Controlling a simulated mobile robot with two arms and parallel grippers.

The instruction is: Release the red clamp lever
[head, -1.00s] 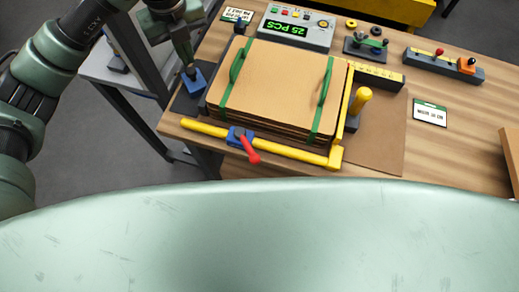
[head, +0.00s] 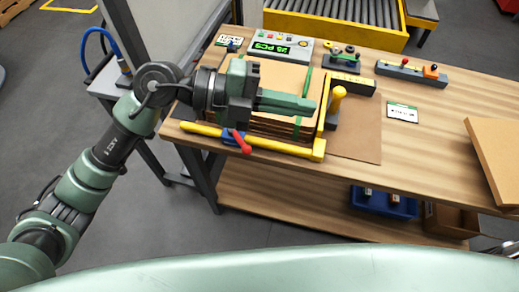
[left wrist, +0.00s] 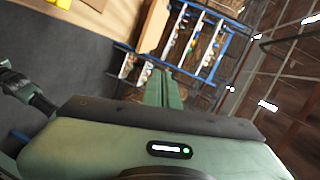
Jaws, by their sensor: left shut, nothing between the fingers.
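The red clamp lever (head: 242,142) sits on a blue clamp block (head: 228,136) on the yellow bar (head: 278,145) along the front of the stacker. The lever slants down and to the right over the bar. My left gripper (head: 312,105) is shut and empty, above the cardboard stack (head: 275,76) and pointing right toward the yellow knob post. Its arm hides much of the stack. In the left wrist view its closed fingers (left wrist: 162,88) point away toward shelving. My right gripper is not in view.
A yellow knob post (head: 337,98) stands right of the stack. A counter box (head: 270,47) reads 25 PCS behind it. A brown mat (head: 357,137) and a white card (head: 402,112) lie to the right. A cardboard box (head: 495,150) stands at the right edge.

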